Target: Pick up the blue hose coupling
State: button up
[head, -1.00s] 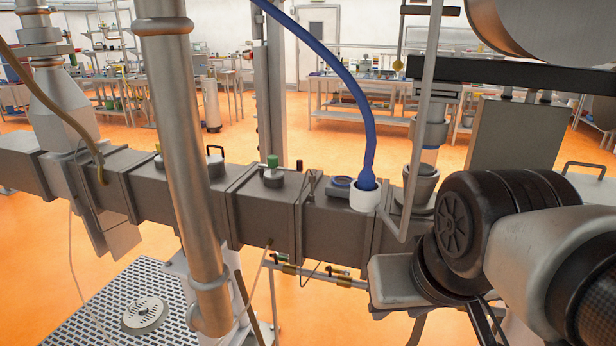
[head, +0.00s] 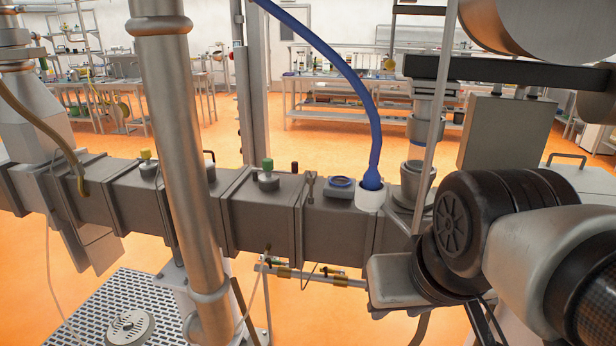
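A blue hose (head: 352,85) curves down from the top of the head view. Its lower end, a thicker blue coupling (head: 372,178), stands upright in a white cup (head: 369,199) on top of the long grey barrel. The part of the coupling inside the cup is hidden. My arm fills the lower right, to the right of the cup. My gripper's fingers cannot be made out in this view.
The grey barrel (head: 258,228) runs across the middle. A thick vertical pipe (head: 180,130) stands in front at left, and a thin upright rod (head: 432,120) stands right of the cup. Valves with coloured caps (head: 268,168) sit on the barrel. Workbenches (head: 345,95) stand behind on orange floor.

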aim_at(372, 179)
jog(key=i+j, duration=0.3)
jog(key=j, duration=0.15)
jog(key=i+j+z, duration=0.2)
jog(key=j+z, duration=0.2)
jog(key=j, duration=0.2)
jog(key=i+j+z, duration=0.2)
jog(key=k+j, duration=0.05)
jog(key=j, duration=0.05)
